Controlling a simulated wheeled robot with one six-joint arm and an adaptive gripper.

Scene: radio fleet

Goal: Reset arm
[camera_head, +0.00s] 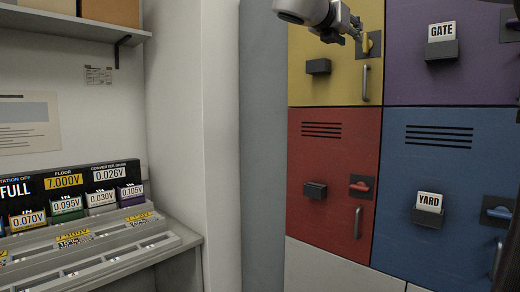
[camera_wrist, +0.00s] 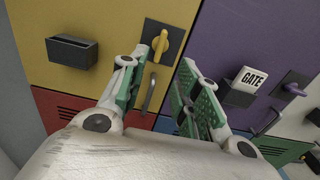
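My gripper (camera_wrist: 163,62) is open in the wrist view, with green pads on its two fingers and nothing between them. A yellow latch knob (camera_wrist: 160,45) on a dark plate shows just beyond the left fingertip; I cannot tell whether they touch. In the head view my gripper (camera_head: 356,32) is at the top, in front of the yellow locker door (camera_head: 335,85), close to the same yellow knob (camera_head: 374,44). The arm enters from the top edge.
Red (camera_head: 325,220), blue (camera_head: 400,150) and purple (camera_head: 470,75) locker doors have projecting handles, knobs and card holders. A GATE card (camera_head: 441,31) and a YARD card (camera_head: 429,202) sit in holders. A charging rack (camera_head: 100,240) stands left, beneath a shelf (camera_head: 80,27).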

